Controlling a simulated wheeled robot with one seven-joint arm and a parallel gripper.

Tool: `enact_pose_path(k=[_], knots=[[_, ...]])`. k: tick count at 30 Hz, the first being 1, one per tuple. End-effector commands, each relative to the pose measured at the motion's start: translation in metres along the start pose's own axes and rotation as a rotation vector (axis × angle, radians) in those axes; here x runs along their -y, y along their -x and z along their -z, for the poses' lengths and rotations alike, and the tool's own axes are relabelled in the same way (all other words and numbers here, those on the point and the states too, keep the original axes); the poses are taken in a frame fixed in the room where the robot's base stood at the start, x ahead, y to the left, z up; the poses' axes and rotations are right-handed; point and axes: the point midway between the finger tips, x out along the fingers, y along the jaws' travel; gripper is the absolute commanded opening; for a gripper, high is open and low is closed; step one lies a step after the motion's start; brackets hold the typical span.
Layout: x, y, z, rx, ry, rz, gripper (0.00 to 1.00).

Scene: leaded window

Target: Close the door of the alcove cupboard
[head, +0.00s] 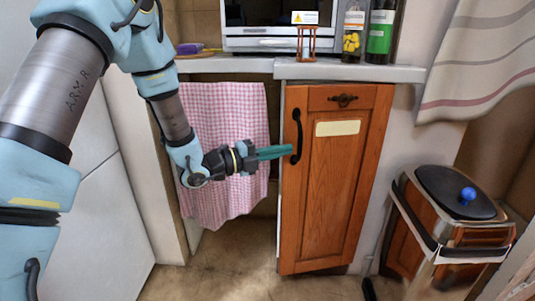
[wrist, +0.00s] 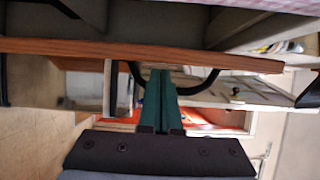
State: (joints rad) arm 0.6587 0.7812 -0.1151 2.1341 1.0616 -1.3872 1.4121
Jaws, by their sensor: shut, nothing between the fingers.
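The alcove cupboard door (head: 342,205) is an orange-brown wooden panel under the counter, with a black bow handle (head: 297,135) on its left side and a pale label near the top. In the wrist view the door (wrist: 60,48) shows nearly edge-on, with grey panels and dark space behind it. It looks ajar; I cannot tell how far. My gripper (head: 290,152) has its green fingers shut and empty, with the tips at the handle. In the wrist view the fingertips (wrist: 161,73) lie within the outline of the handle loop (wrist: 211,83); contact is unclear.
A pink checked cloth (head: 225,110) hangs left of the door, behind my arm. A bin with a black lid (head: 450,185) stands to the right. The counter (head: 345,73) above carries a small wooden hourglass-like stand (head: 306,43) and bottles. The floor before the door looks clear.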

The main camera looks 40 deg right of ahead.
Motion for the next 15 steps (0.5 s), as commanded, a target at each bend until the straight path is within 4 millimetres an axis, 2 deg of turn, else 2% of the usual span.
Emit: enact_pose_path(k=[4, 15], knots=[[-0.0004, -0.0082, 0.0004, -0.001, 0.001, -0.001, 0.0], [-0.0004, -0.0093, -0.0013, -0.003, 0.0, 0.0, 0.0]])
